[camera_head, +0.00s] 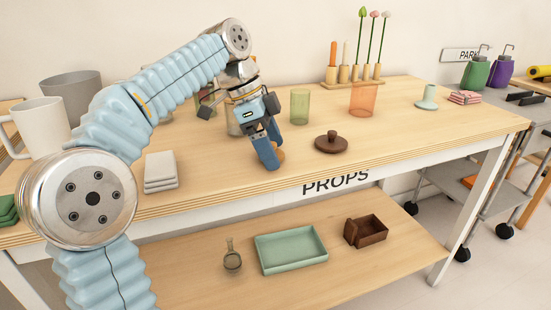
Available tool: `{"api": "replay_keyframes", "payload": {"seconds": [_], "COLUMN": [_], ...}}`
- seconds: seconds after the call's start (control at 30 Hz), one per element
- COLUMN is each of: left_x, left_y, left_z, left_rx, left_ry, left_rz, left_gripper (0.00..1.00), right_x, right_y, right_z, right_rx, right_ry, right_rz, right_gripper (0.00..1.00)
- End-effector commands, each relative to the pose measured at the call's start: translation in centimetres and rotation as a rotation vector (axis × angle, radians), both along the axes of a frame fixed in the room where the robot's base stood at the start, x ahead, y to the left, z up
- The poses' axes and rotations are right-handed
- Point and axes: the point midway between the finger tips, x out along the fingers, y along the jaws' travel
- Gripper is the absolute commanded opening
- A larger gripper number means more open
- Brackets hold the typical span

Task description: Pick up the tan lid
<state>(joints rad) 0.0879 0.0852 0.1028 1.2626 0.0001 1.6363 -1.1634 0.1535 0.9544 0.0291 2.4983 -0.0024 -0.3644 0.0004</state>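A small tan piece, apparently the tan lid (281,155), shows at the fingertips of my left gripper (271,156), near the front edge of the tabletop. The blue fingers point down and hide much of it. I cannot tell whether they are closed on it or around it, or whether it is touching the table. A dark brown lid with a knob (331,143) lies flat to the right of the gripper, apart from it. My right gripper is not in view.
A green glass (300,107) and an orange glass (363,99) stand behind the lids. Folded grey cloths (160,171) lie left. A white mug (42,127) stands far left. A green tray (291,249) is on the lower shelf.

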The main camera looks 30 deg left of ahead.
Motion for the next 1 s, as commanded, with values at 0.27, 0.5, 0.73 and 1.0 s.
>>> {"api": "replay_keyframes", "payload": {"seconds": [0.27, 0.5, 0.73, 1.0], "left_x": [0.0, 0.0, 0.0, -1.3], "left_y": [0.0, 0.0, -0.1, -0.9], "left_z": [0.0, 0.0, 0.5, 5.2], "left_rx": [0.0, 0.0, 0.0, -0.001], "left_ry": [0.001, 0.001, 0.001, -0.005], "left_rz": [0.0, 0.0, 0.0, -0.005], "left_gripper": [0.41, 0.27, 0.27, 0.27], "right_x": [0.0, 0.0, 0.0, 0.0], "right_y": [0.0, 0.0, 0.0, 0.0], "right_z": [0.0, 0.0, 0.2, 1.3], "right_rx": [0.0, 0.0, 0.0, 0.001], "right_ry": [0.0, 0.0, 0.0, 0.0], "right_rz": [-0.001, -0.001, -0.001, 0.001], "right_gripper": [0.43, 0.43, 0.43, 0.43]}}
